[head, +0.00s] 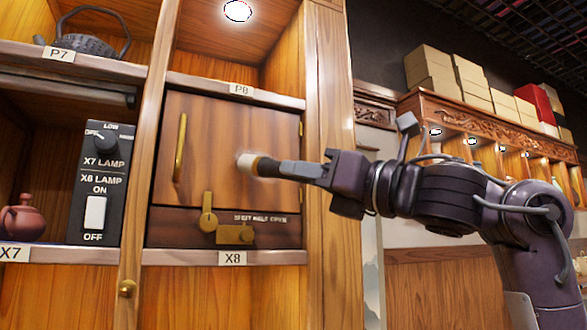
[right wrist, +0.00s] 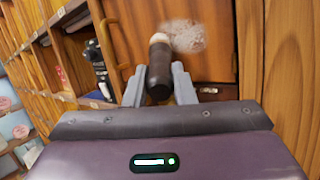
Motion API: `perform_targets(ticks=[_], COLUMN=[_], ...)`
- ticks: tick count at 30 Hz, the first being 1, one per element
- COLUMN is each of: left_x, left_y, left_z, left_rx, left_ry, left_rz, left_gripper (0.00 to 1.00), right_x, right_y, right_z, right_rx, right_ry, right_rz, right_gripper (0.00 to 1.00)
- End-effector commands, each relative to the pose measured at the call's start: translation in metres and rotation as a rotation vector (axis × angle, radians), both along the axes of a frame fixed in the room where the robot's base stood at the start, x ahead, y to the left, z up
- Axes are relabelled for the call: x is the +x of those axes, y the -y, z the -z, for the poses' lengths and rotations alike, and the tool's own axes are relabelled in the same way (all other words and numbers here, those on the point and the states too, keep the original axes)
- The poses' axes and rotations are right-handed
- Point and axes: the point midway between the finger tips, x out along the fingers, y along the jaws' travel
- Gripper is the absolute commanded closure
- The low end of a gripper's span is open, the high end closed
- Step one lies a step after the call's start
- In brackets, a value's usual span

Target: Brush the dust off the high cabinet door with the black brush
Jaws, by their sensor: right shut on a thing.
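The black brush (head: 266,167) is held sideways in my right gripper (head: 290,169), its pale bristle end at the face of the wooden cabinet door (head: 212,130). In the right wrist view the brush's dark handle (right wrist: 159,72) lies between the two grey fingers of the gripper (right wrist: 158,84). A pale grey dust patch (right wrist: 186,37) shows on the door, just right of the bristles. The bristles seem to touch or nearly touch the door; I cannot tell which. The door has a vertical brass handle (head: 180,147) and looks shut. My left gripper is out of view.
Below the door are a brass latch (head: 208,214) and a shelf edge labelled X8 (head: 232,258). To the left are a lamp switch panel (head: 100,183) and a reddish teapot (head: 23,220). A wooden post (head: 330,130) stands right of the door. Boxes (head: 430,70) sit further right.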

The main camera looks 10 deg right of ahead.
Motion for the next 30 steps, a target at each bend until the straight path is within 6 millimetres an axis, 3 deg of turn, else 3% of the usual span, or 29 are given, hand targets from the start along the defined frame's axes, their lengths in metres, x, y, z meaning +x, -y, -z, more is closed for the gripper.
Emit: perform_targets(ticks=[30], left_x=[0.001], left_y=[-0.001], left_z=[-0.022], left_rx=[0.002], left_ry=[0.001], left_rz=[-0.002], left_gripper=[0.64], right_x=[0.022], right_y=[0.057], right_z=[-0.001], right_rx=[0.0], right_ry=[-0.002], right_rz=[0.003], right_gripper=[1.0])
